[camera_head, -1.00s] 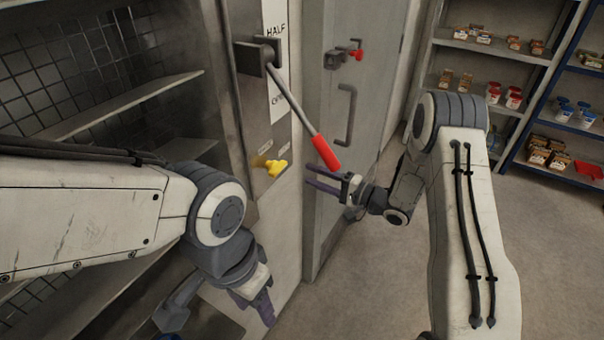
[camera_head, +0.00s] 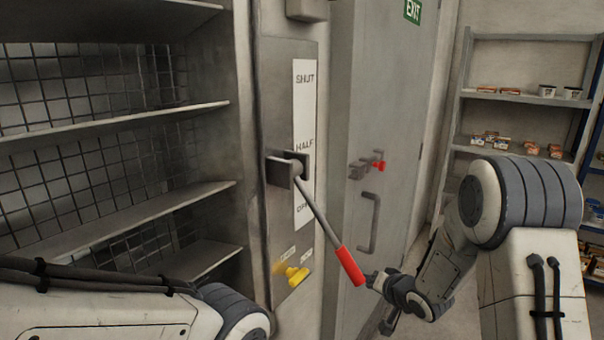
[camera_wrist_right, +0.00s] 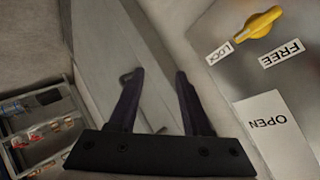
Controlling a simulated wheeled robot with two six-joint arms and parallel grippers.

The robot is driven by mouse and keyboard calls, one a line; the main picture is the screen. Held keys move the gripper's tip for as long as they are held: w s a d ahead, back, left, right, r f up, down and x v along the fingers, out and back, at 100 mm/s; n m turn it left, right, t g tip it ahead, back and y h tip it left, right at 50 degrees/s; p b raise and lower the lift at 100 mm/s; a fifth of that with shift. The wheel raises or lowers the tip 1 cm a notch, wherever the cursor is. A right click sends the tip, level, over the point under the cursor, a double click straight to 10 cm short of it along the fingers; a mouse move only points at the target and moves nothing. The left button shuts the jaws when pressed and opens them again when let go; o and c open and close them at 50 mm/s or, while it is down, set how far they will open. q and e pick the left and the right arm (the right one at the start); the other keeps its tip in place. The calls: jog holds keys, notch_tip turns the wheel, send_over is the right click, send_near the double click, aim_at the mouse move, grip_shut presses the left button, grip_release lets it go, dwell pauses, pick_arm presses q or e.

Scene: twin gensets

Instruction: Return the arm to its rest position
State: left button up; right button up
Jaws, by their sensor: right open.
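My right arm comes in from the right in the head view, its gripper (camera_head: 378,284) just right of and below the red grip (camera_head: 350,265) of a lever. I cannot tell from that view whether they touch. In the right wrist view the gripper (camera_wrist_right: 160,72) is open, with nothing between its two dark fingers but the background door. The lever slants down to the right from its pivot (camera_head: 290,168) beside the HALF mark. My left arm shows only as a link at the lower left; its gripper is out of view.
A yellow knob (camera_head: 297,275) sits low on the lever's panel (camera_head: 275,90); it also shows in the right wrist view (camera_wrist_right: 262,20). A grey door (camera_head: 385,100) with a handle and red latch stands right of it. Empty shelves (camera_head: 110,225) are left, stocked shelves (camera_head: 525,98) right.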

jog(key=s+d+r+n+g+h, duration=0.15)
jog(key=s+n+g+h, duration=0.4)
jog(key=s, duration=1.65)
jog(key=s+a+r+n+g+y, duration=0.1)
jog(key=s+a+r+n+g, duration=0.1)
jog(key=s+a, duration=0.4)
jog(key=s+a+r+n+g+y, duration=0.1)
jog(key=s+a+r+n+g, duration=0.2)
jog(key=s+a, duration=0.4)
jog(key=shift+s+r+n, duration=0.25)
jog(key=shift+s+n, duration=0.3)
jog(key=shift+s, duration=0.65)
